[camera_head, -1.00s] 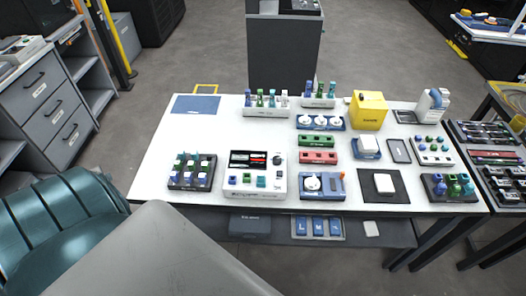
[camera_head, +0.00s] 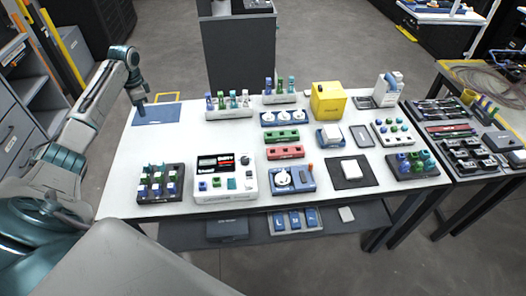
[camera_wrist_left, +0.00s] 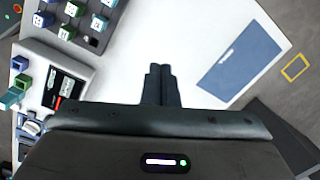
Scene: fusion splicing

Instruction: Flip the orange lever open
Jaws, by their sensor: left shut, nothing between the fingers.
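A small orange lever (camera_head: 311,168) stands at the right back corner of a blue device (camera_head: 293,180) with a white round dial, at the table's front middle. It is too small to tell its exact pose. My left gripper (camera_head: 141,108) is shut and empty, above the blue mat at the table's far left corner, well to the left of the lever. Its closed fingers (camera_wrist_left: 160,70) show over the white table in the left wrist view. The orange lever cannot be made out there. My right gripper is not in view.
The blue mat (camera_head: 157,113) lies at the back left. A white device with a screen (camera_head: 223,178) and a dark block of connectors (camera_head: 161,184) stand left of the blue device. A yellow box (camera_head: 328,101) stands behind. The table's left middle is clear.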

